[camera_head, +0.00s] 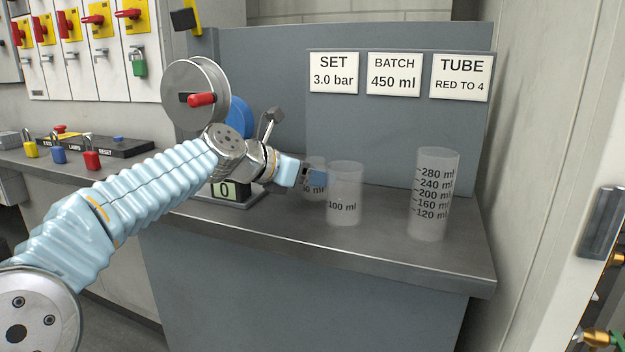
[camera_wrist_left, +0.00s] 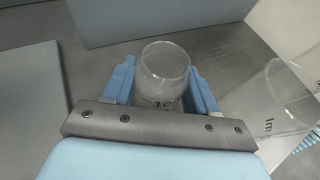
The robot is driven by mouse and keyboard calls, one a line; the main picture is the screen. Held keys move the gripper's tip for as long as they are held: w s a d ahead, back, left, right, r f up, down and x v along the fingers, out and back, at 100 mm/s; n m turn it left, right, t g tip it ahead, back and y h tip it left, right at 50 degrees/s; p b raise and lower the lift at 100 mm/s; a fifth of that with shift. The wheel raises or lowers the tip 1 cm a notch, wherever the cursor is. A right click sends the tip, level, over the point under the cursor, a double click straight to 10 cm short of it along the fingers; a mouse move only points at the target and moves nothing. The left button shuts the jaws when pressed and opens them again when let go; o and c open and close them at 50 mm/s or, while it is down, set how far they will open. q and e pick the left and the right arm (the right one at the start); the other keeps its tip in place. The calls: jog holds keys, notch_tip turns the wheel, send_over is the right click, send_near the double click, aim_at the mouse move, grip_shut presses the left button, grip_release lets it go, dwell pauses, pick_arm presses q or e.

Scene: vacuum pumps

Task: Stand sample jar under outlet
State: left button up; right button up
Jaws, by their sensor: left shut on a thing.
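My left gripper (camera_head: 312,176) is shut on a small clear jar (camera_head: 316,164), whose printed mark is partly hidden by a finger and by the jar in front. In the left wrist view the small jar (camera_wrist_left: 165,68) stands upright between the two blue fingers (camera_wrist_left: 160,88). It seems to be at the bench surface, but I cannot tell whether it touches. A clear 100 ml jar (camera_head: 345,185) stands just in front and right of it. A taller graduated jar (camera_head: 434,190) stands farther right. I cannot make out an outlet. My right gripper is not in view.
A display reading 0 (camera_head: 227,190) sits behind my arm on the grey bench (camera_head: 390,240). A round metal disc with a red handle (camera_head: 202,99) and a blue part (camera_head: 238,117) rise above it. Padlocks (camera_head: 92,158) stand left. Bench between the jars is clear.

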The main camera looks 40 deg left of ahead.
pick_arm(q)
jog(key=shift+f, duration=0.1)
jog(key=shift+f, duration=0.1)
jog(key=o, duration=1.1)
jog(key=shift+o, duration=0.2)
